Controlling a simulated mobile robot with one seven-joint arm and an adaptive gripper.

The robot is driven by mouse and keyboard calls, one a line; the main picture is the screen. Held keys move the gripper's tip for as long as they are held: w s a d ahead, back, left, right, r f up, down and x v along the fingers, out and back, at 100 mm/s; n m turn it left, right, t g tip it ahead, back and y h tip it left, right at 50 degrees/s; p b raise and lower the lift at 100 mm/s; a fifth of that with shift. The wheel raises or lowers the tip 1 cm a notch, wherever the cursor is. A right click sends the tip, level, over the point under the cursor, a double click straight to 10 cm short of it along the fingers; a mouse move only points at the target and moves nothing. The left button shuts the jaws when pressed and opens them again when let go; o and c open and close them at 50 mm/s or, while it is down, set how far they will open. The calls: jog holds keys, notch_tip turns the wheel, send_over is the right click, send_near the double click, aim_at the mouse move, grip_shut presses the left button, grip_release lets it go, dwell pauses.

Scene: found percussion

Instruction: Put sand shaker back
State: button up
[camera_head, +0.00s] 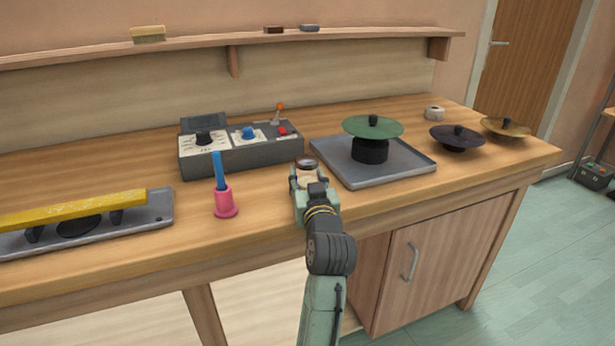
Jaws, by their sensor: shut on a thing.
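My gripper (305,182) is at the front edge of the wooden bench, near the middle of the view. It is shut on a small round jar with a dark lid, which looks like the sand shaker (307,166). Much of the jar is hidden by the gripper and wrist. I cannot tell whether the jar touches the bench top or is held just above it. It is left of the grey metal tray and in front of the control box.
The grey tray (400,174) holds a green disc (373,128) on a black stand. A control box (240,152) stands behind. A pink holder (225,202) with a blue stick and a yellow bar (70,209) are left. Dark (459,137) and brass discs (506,127) stand right. A shelf (200,42) runs above.

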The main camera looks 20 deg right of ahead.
jog(key=shift+f, duration=0.15)
jog(key=o, duration=1.3)
jog(key=shift+s+r, duration=0.1)
jog(key=shift+r, duration=0.1)
jog(key=s+p, duration=0.1)
jog(key=s, duration=0.3)
jog(key=s+a+p, duration=0.1)
jog(key=s, duration=0.2)
jog(key=s+a+p, duration=0.1)
jog(key=s, duration=0.3)
jog(key=shift+s+a, duration=0.1)
jog(key=shift+s, duration=0.2)
